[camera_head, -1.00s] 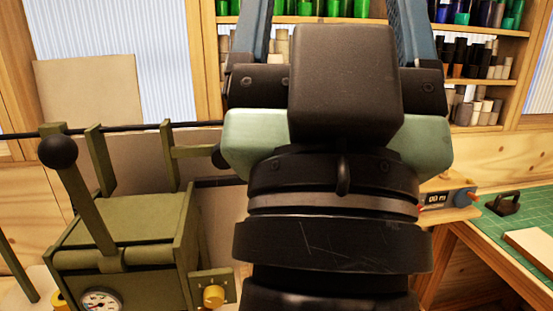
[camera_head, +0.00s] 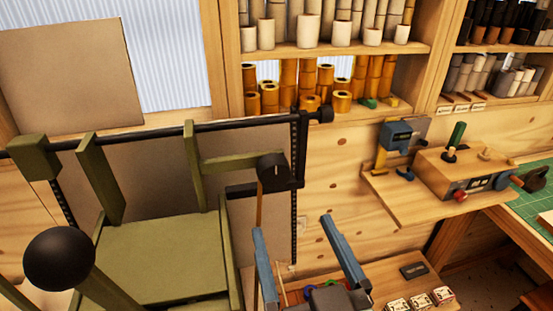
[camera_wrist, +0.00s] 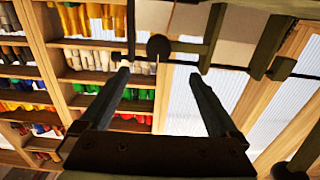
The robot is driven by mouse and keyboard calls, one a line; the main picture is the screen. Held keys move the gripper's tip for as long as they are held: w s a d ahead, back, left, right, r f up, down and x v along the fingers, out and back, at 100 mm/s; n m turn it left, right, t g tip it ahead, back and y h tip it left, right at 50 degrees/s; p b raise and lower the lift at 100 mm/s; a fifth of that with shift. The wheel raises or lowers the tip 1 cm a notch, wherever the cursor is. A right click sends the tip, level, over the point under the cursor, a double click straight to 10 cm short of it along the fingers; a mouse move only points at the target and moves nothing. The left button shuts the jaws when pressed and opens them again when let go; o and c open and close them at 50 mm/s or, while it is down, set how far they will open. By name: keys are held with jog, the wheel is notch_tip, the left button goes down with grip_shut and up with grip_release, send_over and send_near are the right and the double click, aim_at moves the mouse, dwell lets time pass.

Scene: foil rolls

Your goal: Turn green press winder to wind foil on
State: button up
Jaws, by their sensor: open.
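The olive-green press (camera_head: 165,255) stands at the left in the head view, with a black ball-topped lever (camera_head: 60,259) in front. A black rod (camera_head: 230,122) runs across its top and ends in a black knob (camera_head: 325,114). A green arm (camera_head: 225,161) carries a dark round knob (camera_head: 272,168); a similar dark disc (camera_wrist: 159,47) shows in the wrist view. I cannot tell for certain which part is the winder. My gripper (camera_head: 292,226) is open and empty, below and right of the round knob in the head view. In the wrist view, my fingertips (camera_wrist: 158,76) appear apart below the disc.
Shelves of foil rolls (camera_head: 300,80) line the back wall. A small wooden ledge (camera_head: 415,206) with a boxed device (camera_head: 478,175) stands to the right. A green cutting mat (camera_head: 535,190) lies at the far right. A low wooden surface (camera_head: 425,272) holds small boxes.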

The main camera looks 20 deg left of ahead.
aim_at(276, 175)
jog(key=p+x, duration=0.4)
jog(key=x, duration=0.6)
jog(key=shift+w+r, duration=0.2)
jog(key=shift+x, duration=0.85)
jog(key=shift+f, duration=0.15)
jog(key=c, duration=1.4)
